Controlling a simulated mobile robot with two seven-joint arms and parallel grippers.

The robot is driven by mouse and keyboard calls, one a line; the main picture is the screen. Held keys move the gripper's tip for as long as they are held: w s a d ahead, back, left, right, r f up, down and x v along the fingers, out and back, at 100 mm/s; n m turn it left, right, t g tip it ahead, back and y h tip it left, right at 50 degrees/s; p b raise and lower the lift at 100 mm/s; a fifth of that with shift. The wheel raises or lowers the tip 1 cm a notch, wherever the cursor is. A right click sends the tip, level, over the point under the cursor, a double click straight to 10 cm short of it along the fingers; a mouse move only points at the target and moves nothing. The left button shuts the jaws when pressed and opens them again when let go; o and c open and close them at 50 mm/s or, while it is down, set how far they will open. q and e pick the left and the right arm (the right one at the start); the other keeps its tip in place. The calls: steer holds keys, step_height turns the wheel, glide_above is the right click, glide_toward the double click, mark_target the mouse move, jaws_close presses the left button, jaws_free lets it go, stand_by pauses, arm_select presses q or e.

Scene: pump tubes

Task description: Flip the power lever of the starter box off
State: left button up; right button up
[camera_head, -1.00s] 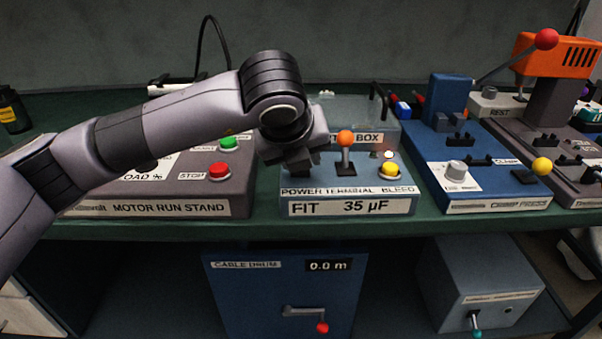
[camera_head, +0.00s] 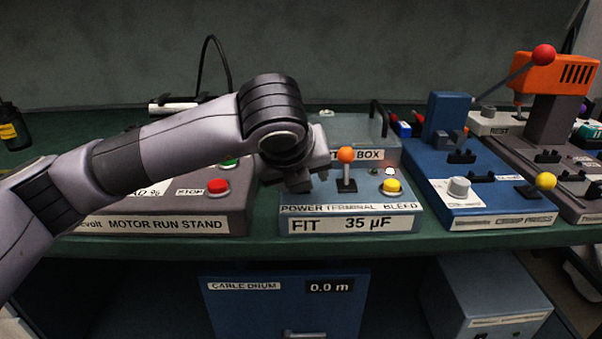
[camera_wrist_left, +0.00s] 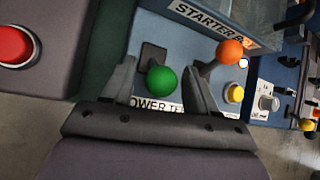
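The starter box (camera_head: 294,228) is a blue-grey box on the bench, labelled POWER, TERMINAL and BLEED along its front. In the left wrist view, the power lever has a green ball knob (camera_wrist_left: 161,79) above a dark slot plate. My left gripper (camera_wrist_left: 158,84) has its fingers apart, one on each side of the green knob, with visible gaps. In the head view my left gripper (camera_head: 299,182) hangs over the box's left part and hides the power lever. The orange-knobbed terminal lever (camera_head: 345,156) stands upright just right of it. My right gripper is not in view.
The yellow bleed button (camera_head: 391,186) sits right of the orange lever. The motor run stand (camera_head: 220,224), with its red stop button (camera_head: 218,186), is close on the left. A blue crimp press (camera_head: 480,208) stands on the right. A cable drum unit (camera_head: 250,311) is below the bench.

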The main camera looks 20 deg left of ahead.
arm_select(q)
steer(key=v, duration=0.7)
steer(key=shift+s, duration=0.1)
stand_by(0.4)
